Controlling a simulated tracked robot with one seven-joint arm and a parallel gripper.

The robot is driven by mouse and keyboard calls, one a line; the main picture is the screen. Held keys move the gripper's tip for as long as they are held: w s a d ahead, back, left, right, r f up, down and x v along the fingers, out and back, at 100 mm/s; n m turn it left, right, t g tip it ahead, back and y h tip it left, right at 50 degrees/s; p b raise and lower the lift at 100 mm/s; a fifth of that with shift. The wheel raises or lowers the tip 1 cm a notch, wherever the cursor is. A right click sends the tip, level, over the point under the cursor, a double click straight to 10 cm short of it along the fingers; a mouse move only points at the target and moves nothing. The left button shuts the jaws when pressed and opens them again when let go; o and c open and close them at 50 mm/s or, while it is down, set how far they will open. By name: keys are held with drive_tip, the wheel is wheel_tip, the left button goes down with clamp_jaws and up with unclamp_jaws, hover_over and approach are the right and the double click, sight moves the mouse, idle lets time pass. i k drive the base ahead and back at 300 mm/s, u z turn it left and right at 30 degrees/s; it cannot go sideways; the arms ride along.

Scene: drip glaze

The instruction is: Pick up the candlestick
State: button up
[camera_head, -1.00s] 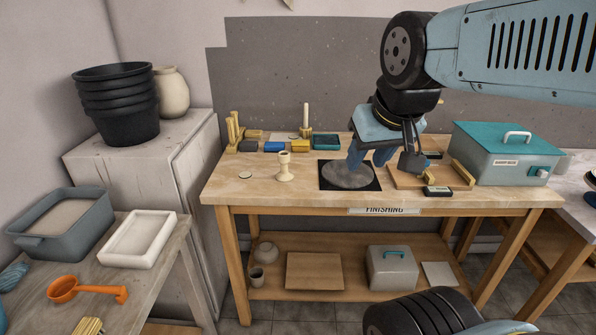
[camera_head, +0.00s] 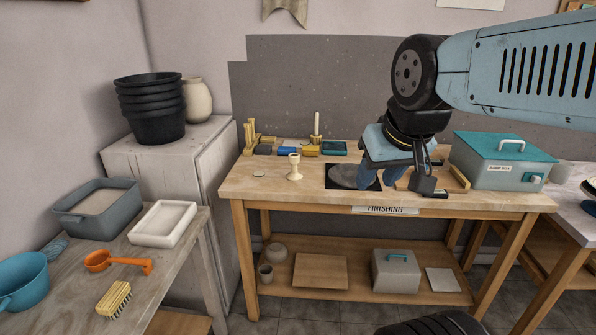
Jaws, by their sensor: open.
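A small cream candlestick (camera_head: 294,168), with a cup-like top and a round foot, stands upright and empty on the wooden table (camera_head: 255,190), left of the dark mat. Farther back, a tall pale candle (camera_head: 317,125) stands in a yellowish holder (camera_head: 316,138), so a second holder is in view. My gripper (camera_head: 399,183) is open, over the right part of the table, right of the candlestick and clearly apart from it. Its palm and fingers partly cover the dark mat and a wooden board. Nothing shows between the fingers.
A round grey disc (camera_head: 348,176) lies on the dark mat between candlestick and gripper. Coloured blocks (camera_head: 287,151) and a teal tray (camera_head: 334,149) line the back. A teal-lidded box (camera_head: 499,176) stands at right.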

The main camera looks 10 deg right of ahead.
sight(294, 158)
drive_tip(key=u, duration=0.1)
drive_tip(key=i, duration=0.95)
drive_tip(key=z, duration=0.1)
